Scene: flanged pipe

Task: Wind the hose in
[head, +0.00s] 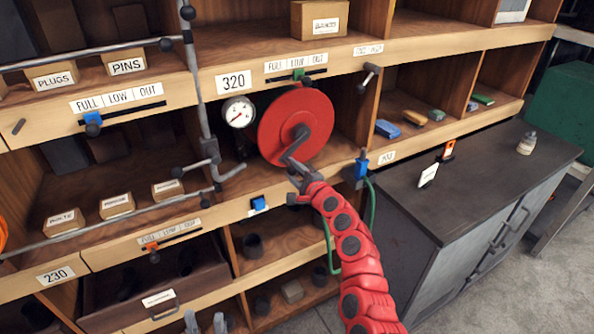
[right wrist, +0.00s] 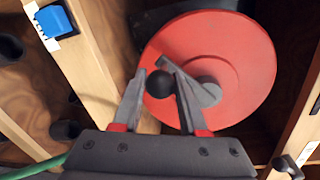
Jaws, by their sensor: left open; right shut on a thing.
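The red hose reel (head: 310,115) sits in the shelf bay, with a grey crank (head: 290,157) on its face. My right gripper (head: 303,181) is shut on the crank's knob, below and left of the reel's hub. In the right wrist view the dark round knob (right wrist: 159,84) is between the two fingers. A green hose (head: 373,210) hangs from a blue fitting (head: 361,165) right of the reel and passes behind my red right arm. My left gripper (head: 205,322) shows only its two separated fingertips at the bottom edge, open and empty.
A dial gauge (head: 238,112) is close left of the reel. A grey vertical pipe (head: 200,90) with valve handles stands further left. A dark cabinet top (head: 470,175) is to the right, holding a small bottle (head: 527,143).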

